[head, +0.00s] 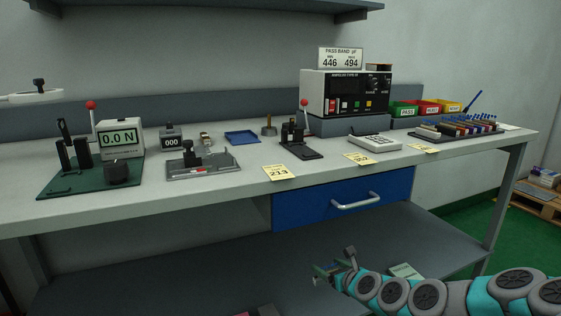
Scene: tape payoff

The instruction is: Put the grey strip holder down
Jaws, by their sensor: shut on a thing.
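My gripper (337,270) is at the lower middle of the head view, at the end of my teal and grey arm. It is in front of the bench, below the level of the top and over the lower shelf in the picture. It is shut on a small, thin grey-green piece (322,269), which seems to be the grey strip holder. The piece is small and partly hidden by the fingers, so its shape and tilt are hard to tell. It appears clear of any surface.
The bench top (225,199) has bare room along its front. A grey fixture (204,172), a green-based force gauge stand (75,183), a blue tray (242,137), a black lever press (293,146) and a tester (345,93) stand on it. A blue drawer (305,203) hangs below.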

